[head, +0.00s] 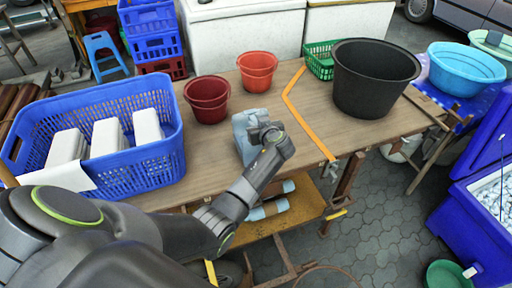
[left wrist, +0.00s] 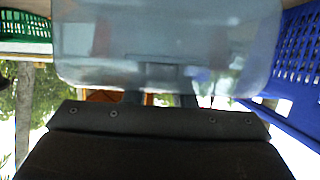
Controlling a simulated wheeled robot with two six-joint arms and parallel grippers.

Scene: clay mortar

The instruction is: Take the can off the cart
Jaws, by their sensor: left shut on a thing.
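The pale blue-grey can (head: 242,124) is at the middle of the wooden top of the cart (head: 300,135), in front of the red pots. My left gripper (head: 264,138) is shut on it, and the gripper and wrist hide part of its near side. In the left wrist view the can (left wrist: 165,45) fills the upper middle, close against the fingers (left wrist: 160,100). I cannot tell whether its base touches the cart top. My right gripper is not in view.
A blue basket (head: 150,165) with white blocks stands left. Two red pots (head: 208,98) (head: 257,70) are behind the can. A black tub (head: 372,80) and green basket (head: 320,60) stand right. Pale blue items (head: 268,209) lie on the lower shelf. Paving (head: 385,215) is clear at right front.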

